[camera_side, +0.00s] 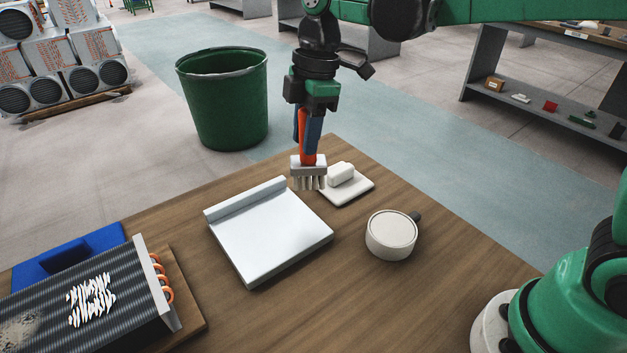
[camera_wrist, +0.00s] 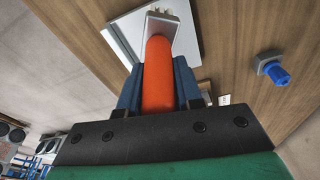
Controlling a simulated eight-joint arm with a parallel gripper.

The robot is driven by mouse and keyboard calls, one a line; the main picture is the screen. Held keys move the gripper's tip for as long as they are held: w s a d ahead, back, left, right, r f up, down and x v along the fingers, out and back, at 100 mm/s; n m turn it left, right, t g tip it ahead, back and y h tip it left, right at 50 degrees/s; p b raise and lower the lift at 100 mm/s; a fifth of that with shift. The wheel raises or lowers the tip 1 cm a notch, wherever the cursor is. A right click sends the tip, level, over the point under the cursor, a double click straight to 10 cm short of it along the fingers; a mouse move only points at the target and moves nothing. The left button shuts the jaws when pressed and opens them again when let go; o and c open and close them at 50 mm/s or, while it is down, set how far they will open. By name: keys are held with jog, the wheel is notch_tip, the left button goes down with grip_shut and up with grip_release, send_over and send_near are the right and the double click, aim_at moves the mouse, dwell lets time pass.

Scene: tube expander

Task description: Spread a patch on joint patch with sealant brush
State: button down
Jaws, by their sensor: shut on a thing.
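My gripper (camera_side: 309,128) is shut on the orange handle of the sealant brush (camera_side: 308,165), which hangs upright with its pale bristles down. In the side view the bristles are by the back right corner of the silver tray and the small white dish; whether they touch anything is unclear. In the wrist view the orange handle (camera_wrist: 158,80) sits between my blue fingers. A finned coil (camera_side: 125,285) with orange bends lies at the lower left, far from the brush. A jagged white patch (camera_side: 92,300) shows on its fins; I cannot tell whether this is the joint patch.
The silver tray (camera_side: 265,240) with a raised back edge lies mid-table. A white dish (camera_side: 360,190) with a block and a round pot (camera_side: 390,238) stand right of it. A blue piece (camera_side: 65,257) is behind the coil. A green bin (camera_side: 225,105) stands beyond the table.

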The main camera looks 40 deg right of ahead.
jog(key=a+n, duration=0.1)
jog(key=n, duration=0.1)
jog(key=a+n, duration=0.1)
jog(key=n, duration=0.1)
jog(key=a+f+n+g, duration=0.1)
jog(key=n, duration=0.1)
jog(key=shift+w+a+n, duration=0.1)
jog(key=shift+a+n, duration=0.25)
jog(key=shift+n, duration=0.05)
jog(key=a+f, duration=0.4)
jog(key=a, duration=0.2)
jog(key=shift+a, duration=0.2)
jog(key=shift+f, duration=0.85)
jog(key=shift+f, duration=0.2)
